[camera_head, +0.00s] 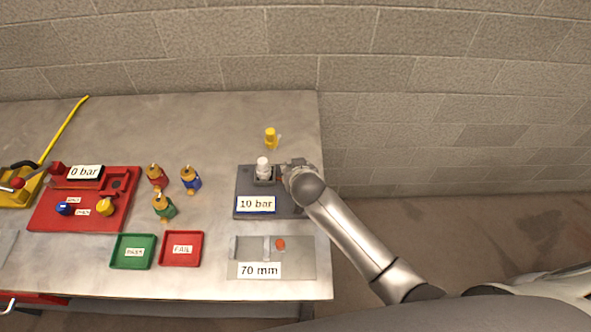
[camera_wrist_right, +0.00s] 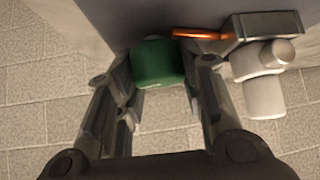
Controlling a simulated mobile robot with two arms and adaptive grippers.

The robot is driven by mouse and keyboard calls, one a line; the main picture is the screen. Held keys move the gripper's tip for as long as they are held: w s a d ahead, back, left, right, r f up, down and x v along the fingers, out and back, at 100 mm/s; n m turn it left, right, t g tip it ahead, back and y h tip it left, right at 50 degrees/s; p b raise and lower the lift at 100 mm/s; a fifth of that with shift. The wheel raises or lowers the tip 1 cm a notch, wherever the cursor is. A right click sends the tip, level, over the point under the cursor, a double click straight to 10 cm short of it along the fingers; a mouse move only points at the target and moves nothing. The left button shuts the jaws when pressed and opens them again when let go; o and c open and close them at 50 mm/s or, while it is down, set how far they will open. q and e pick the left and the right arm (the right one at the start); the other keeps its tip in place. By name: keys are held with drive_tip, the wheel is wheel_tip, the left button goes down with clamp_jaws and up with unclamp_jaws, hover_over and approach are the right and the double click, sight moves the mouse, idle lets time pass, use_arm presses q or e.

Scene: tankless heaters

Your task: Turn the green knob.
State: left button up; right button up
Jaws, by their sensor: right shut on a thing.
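The green knob (camera_wrist_right: 158,64) shows in the right wrist view, between the two fingers of my right gripper (camera_wrist_right: 160,85). The fingers are shut on it from both sides. In the head view my right gripper (camera_head: 287,169) is at the right side of the dark grey block labelled "10 bar" (camera_head: 243,190), and the green knob is hidden behind the gripper and arm. My left gripper is in neither view.
A white fitting (camera_head: 263,168) stands on the block, close to my gripper. A yellow part (camera_head: 270,138) stands behind. The "70 mm" plate (camera_head: 300,262) lies in front. Green (camera_head: 117,260) and red (camera_head: 166,259) trays, coloured valves and a red "0 bar" panel (camera_head: 45,213) are left.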

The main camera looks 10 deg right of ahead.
drive_tip(key=o, duration=1)
drive_tip(key=shift+o, duration=0.2)
drive_tip(key=v, duration=1.2)
drive_tip(key=shift+f, duration=0.1)
